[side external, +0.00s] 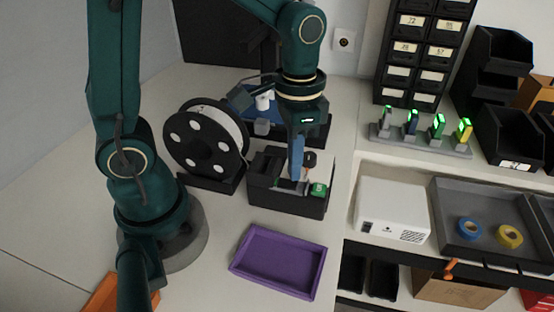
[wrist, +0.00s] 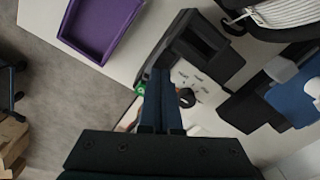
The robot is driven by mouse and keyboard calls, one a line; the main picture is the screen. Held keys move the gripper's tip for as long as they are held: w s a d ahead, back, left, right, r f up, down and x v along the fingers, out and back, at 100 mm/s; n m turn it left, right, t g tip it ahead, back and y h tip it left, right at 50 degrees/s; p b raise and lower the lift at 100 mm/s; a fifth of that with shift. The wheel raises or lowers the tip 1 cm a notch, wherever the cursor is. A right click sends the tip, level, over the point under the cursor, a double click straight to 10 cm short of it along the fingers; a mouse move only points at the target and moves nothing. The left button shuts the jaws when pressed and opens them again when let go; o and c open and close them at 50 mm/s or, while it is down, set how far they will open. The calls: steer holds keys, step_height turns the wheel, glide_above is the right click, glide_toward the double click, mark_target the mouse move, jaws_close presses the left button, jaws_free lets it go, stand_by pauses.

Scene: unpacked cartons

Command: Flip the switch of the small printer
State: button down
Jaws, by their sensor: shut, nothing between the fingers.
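A black box-shaped device (side external: 287,203), which looks like the small printer, stands on the white table below my gripper. It has a recessed top and a green part (side external: 319,189) at its right corner. In the wrist view the device (wrist: 205,50) shows a pale panel with small markings and a dark round part (wrist: 186,97). The green part (wrist: 140,88) shows beside my fingers. My gripper (side external: 296,176) is shut and empty, pointing down over the panel side; it also shows in the wrist view (wrist: 159,74). Contact cannot be told. My fingers hide part of the panel.
A black spool (side external: 206,142) stands left of the device. A blue-topped machine (side external: 240,99) is behind it. A purple tray (side external: 279,262) lies in front, with bare table around it. A white box (side external: 393,211) and grey tray (side external: 470,252) are on the right shelf.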

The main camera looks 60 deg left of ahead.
mark_target(294, 183)
steer(key=shift+f, duration=0.85)
stand_by(0.4)
steer(key=shift+r, duration=3.55)
steer(key=s+a+r+n+t, duration=0.1)
steer(key=s+n+t, duration=0.2)
steer(key=s+t, duration=0.2)
steer(key=shift+s+r+t, duration=0.3)
steer(key=shift+s, duration=0.6)
